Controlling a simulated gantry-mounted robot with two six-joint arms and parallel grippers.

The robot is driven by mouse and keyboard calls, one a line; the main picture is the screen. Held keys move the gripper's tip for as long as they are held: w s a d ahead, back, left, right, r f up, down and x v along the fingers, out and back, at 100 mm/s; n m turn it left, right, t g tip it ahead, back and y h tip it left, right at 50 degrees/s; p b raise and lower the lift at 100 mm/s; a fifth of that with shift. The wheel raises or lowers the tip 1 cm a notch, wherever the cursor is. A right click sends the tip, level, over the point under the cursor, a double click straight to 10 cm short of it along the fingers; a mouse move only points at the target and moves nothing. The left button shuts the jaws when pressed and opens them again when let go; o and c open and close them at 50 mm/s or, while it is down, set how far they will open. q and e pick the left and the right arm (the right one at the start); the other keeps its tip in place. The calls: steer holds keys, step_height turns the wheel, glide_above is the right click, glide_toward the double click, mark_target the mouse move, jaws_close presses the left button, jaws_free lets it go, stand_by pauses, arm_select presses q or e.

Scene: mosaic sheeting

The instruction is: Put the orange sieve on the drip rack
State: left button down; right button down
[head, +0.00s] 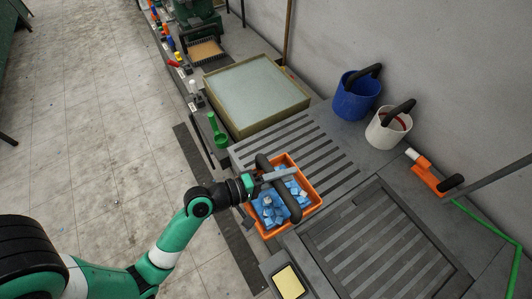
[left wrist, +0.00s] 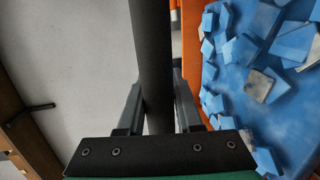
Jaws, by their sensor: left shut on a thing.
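The orange sieve (head: 312,189) is a square orange frame with a black bar handle across its top and blue and whitish tiles inside. My left gripper (head: 268,179) is shut on this handle. In the left wrist view the black handle (left wrist: 152,60) runs between my left gripper's fingers (left wrist: 158,105), with the sieve's orange wall (left wrist: 191,45) and tiles to the right. Two slatted grey surfaces show: one (head: 305,143) behind the sieve, one (head: 385,245) in front and to the right. I cannot tell which is the drip rack, or whether the sieve touches anything below.
A shallow framed tray (head: 301,108) stands behind the first slats. A blue bucket (head: 352,100) and white bucket (head: 384,133) stand along the wall. An orange tool (head: 425,177) lies at right. A green scoop (head: 217,130) and a yellow-topped block (head: 288,281) sit near the bench's left edge.

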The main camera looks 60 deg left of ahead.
arm_select(q)
steer(key=shift+w+a+r, duration=0.1)
steer(key=shift+a+r, duration=0.1)
steer(key=shift+a, duration=0.25)
steer(key=shift+w, duration=0.15)
steer(key=shift+w+f, duration=0.2)
steer(key=shift+w, duration=0.05)
steer(key=w+a+f+b, duration=0.2)
steer(key=w+f+b, duration=0.1)
steer(key=f, duration=0.1)
steer(key=w+a+f+b, duration=0.3)
steer(key=w+f, duration=0.1)
steer(key=w+a+f+b, duration=0.2)
steer(key=w+f+b, duration=0.1)
steer(key=w+f, duration=0.1)
steer(key=shift+w+a+f, duration=0.15)
steer(key=shift+f, duration=0.25)
steer(key=shift+r, duration=0.1)
